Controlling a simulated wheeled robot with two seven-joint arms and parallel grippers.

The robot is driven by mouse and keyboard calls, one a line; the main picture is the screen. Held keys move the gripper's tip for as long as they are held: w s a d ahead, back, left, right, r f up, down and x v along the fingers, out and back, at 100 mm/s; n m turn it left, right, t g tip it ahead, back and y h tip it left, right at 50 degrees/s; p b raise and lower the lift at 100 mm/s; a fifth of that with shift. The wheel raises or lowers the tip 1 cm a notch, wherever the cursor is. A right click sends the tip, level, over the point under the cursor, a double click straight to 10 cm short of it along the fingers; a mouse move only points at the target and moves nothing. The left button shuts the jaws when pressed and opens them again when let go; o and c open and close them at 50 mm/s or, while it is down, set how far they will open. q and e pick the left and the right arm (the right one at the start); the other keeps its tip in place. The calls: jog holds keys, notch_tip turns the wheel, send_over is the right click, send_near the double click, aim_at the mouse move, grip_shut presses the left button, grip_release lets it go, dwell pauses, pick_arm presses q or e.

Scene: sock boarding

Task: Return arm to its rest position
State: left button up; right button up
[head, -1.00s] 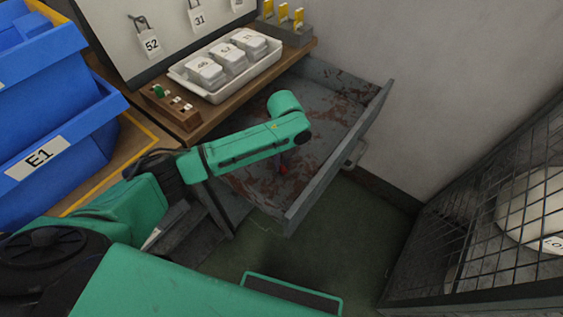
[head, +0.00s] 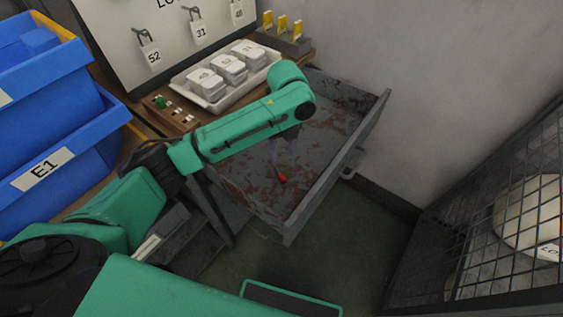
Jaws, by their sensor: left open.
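My left arm (head: 240,130), green with dark joints, reaches in from the left over an open grey drawer (head: 335,130) with rust-red patches. My left gripper (head: 284,148) hangs below the bent wrist, inside the drawer's outline. It is small, dark and partly hidden by the wrist; it is open, and I see nothing held in it. A small red-tipped object (head: 282,178) shows in the drawer just below the gripper; I cannot tell whether they touch. My right gripper is not in view.
A wooden bench top (head: 150,118) carries a white tray (head: 185,88) of labelled white packs. Padlocks with number tags hang on a board (head: 105,45) behind. Blue bins (head: 85,155) stand left. A wire-mesh cage (head: 440,240) stands right. Green floor (head: 365,245) is clear between.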

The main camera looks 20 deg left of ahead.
pick_arm(q)
jog(key=shift+r, duration=0.95)
